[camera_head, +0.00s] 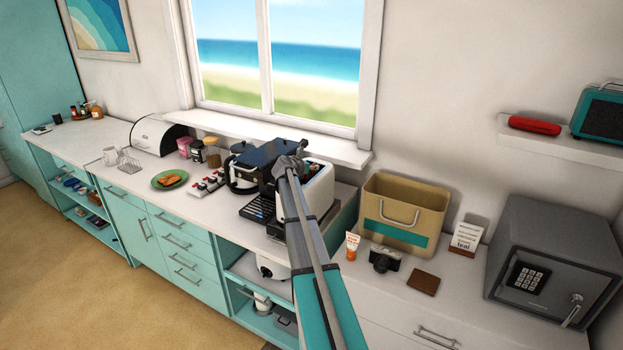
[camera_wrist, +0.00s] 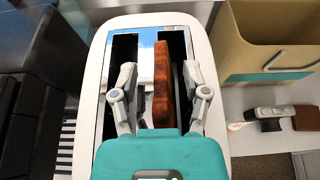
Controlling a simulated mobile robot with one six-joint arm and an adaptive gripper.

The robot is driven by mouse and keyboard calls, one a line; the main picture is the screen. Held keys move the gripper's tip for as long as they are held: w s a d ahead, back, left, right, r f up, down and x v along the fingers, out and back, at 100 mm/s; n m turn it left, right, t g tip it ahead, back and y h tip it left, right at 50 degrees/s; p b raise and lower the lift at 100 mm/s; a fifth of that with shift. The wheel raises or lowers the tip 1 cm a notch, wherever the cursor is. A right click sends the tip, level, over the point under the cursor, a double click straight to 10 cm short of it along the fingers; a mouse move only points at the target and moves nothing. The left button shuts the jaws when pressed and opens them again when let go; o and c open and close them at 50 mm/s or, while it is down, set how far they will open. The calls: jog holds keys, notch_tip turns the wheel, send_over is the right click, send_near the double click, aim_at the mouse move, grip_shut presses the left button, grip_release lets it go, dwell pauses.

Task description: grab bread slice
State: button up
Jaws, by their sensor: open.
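The slice is hidden there.
A black coffee machine (camera_head: 262,158) stands close left of the toaster. A tan bin (camera_head: 410,200) stands to the right, with a tube, camera and brown wallet-like item in front. A green plate (camera_head: 158,184) with toasted food lies further left.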

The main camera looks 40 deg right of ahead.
grip_shut()
jog(key=shift+r, duration=0.2)
dwell(0.4)
notch_tip(320, 180, up, 10)
jog(key=p, duration=1)
jog(key=shift+f, duration=0.2)
dwell(0.3)
